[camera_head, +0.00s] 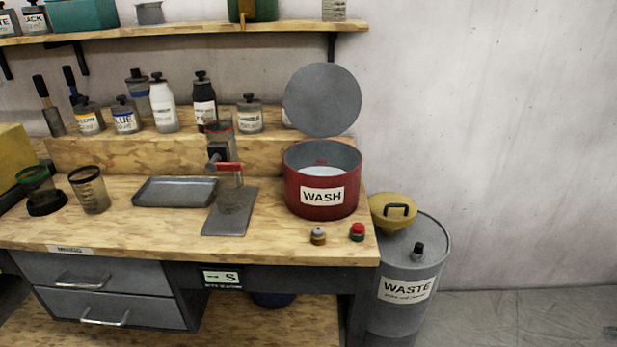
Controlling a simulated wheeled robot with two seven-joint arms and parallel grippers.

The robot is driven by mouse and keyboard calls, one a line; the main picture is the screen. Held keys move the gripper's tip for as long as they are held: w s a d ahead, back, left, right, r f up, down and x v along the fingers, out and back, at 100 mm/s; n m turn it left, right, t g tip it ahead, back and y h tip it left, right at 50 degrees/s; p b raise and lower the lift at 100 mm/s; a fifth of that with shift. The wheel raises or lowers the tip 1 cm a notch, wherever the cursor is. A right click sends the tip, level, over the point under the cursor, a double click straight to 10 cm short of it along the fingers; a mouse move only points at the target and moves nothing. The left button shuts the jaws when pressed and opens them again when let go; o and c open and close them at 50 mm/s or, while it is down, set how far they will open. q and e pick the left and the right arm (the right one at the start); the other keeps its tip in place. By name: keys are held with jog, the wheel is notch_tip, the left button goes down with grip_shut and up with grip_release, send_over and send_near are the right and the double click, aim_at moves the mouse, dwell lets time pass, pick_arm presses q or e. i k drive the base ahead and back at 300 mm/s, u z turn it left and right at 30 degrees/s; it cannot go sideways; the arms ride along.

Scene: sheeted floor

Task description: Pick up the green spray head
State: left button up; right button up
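I cannot make out a green spray head for certain. A dark cup with a green rim (36,178) stands at the left of the wooden workbench (130,222). Two small pieces stand near the bench's front right edge: a tan one with a grey top (318,236) and one with a red top and dark lower part (357,232). They are too small to tell exactly what they are. Neither of my grippers shows in the head view.
A red WASH pot (303,197) with its round lid (322,100) raised stands behind the small pieces. A grey tray (174,192) and a clear cup (89,190) are to the left. Bottles line the raised shelf. A WASTE drum (407,291) stands right of the bench.

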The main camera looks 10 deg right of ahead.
aim_at(357, 233)
jog(key=k, duration=0.5)
jog(key=z, duration=1.85)
jog(key=i, duration=1.25)
jog(key=u, duration=2.5)
